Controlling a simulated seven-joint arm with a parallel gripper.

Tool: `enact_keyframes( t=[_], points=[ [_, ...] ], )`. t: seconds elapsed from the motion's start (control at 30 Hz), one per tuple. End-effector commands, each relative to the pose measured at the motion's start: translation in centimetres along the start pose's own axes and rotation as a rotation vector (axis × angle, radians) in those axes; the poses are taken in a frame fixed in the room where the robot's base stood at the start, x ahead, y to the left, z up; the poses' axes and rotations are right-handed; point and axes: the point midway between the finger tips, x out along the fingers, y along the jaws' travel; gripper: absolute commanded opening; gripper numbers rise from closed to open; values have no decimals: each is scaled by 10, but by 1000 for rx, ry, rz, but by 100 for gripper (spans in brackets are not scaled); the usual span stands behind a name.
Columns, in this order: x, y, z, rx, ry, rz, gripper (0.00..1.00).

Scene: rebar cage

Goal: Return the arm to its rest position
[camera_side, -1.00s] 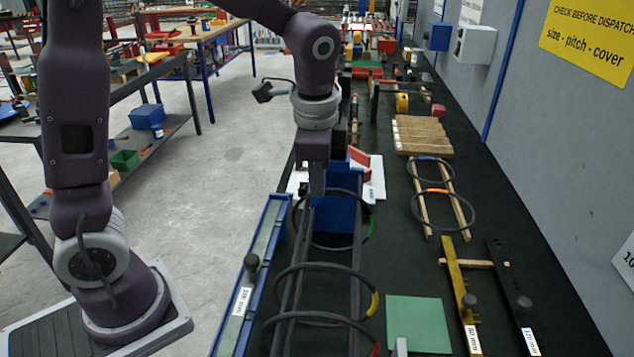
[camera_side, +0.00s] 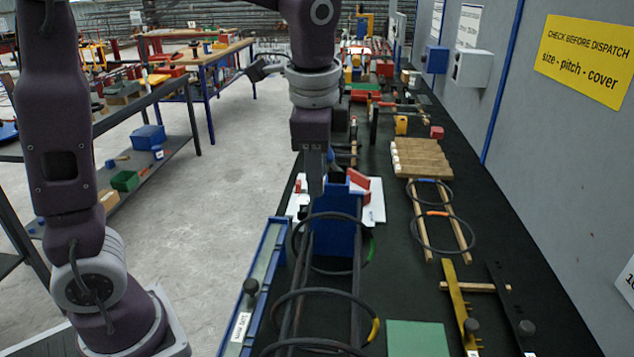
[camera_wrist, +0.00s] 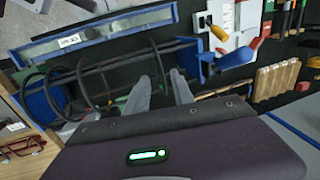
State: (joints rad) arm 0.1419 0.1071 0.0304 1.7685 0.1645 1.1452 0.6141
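My gripper (camera_side: 316,190) points down over the blue end block of the rebar cage's jig in the side view. In the wrist view its two fingers (camera_wrist: 163,85) stand apart with nothing between them, so it is open and empty. The rebar cage (camera_side: 299,275) has dark long bars with several dark rings around them. One ring carries a green mark and another a yellow mark. The cage also shows beyond the fingers in the wrist view (camera_wrist: 93,72). The fingertips appear above the cage and apart from it.
A blue-edged gauge rail (camera_side: 262,275) lies left of the cage. A white board with red parts (camera_side: 375,207) is behind it. A green plate (camera_side: 417,338), yellow gauge (camera_side: 456,295) and wooden ladder-like frame (camera_side: 423,235) lie right. The grey wall (camera_side: 560,170) bounds the bench.

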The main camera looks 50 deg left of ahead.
Motion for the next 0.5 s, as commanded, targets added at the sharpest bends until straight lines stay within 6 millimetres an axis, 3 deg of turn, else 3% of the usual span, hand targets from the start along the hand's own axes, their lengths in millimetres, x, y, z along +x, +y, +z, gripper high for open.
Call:
enact_keyframes(
  t=[0.17,0.23,0.4,0.5],
  points=[
    [0,1,1,-4,2,0,29],
    [-8,7,10,-51,26,-6,29],
    [-35,57,71,-385,186,-25,29],
    [-34,90,102,-586,282,-25,29]
  ],
)
